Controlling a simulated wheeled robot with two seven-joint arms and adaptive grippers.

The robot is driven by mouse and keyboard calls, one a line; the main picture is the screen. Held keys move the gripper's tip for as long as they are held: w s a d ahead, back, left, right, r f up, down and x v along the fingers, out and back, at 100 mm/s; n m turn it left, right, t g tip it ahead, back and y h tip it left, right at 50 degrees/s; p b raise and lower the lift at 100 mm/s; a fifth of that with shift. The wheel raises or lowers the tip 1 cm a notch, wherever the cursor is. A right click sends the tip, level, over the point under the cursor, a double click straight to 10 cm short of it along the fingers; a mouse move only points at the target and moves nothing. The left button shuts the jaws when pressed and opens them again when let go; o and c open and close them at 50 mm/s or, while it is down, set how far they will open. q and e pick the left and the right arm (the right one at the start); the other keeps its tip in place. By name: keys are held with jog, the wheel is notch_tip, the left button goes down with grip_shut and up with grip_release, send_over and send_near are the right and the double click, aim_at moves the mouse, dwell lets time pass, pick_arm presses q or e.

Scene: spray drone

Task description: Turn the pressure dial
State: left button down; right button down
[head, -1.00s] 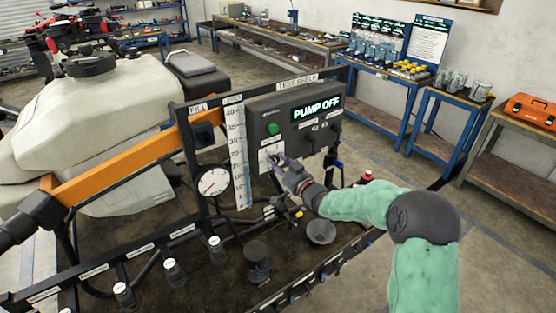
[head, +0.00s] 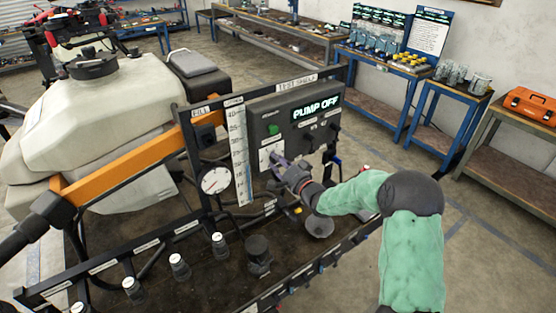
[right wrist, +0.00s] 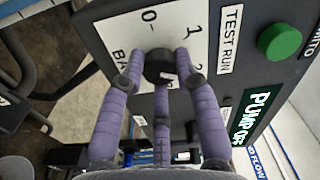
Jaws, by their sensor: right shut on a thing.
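The pressure dial is a small black round knob (right wrist: 159,65) on a white scale plate (right wrist: 125,40) marked 0, 1, 2 and BA. The plate also shows in the head view (head: 265,158), on the dark control panel (head: 318,135) under a green button. My right gripper (head: 277,162) is at this plate. In the right wrist view its purple fingers (right wrist: 160,72) are closed around the knob, from both sides and below. In the head view the gripper hides the knob. My left gripper is not in view.
A green button (right wrist: 279,41) marked TEST RUN and a PUMP OFF display (head: 316,108) are close by on the panel. A round gauge (head: 215,180) and a level scale stand left of it.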

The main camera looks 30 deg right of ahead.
jog(key=shift+f+m, duration=0.2)
jog(key=shift+m, duration=0.3)
jog(key=c, duration=0.9)
grip_release()
jog(key=shift+r, duration=0.1)
jog(key=s, duration=1.2)
jog(key=shift+d, duration=0.45)
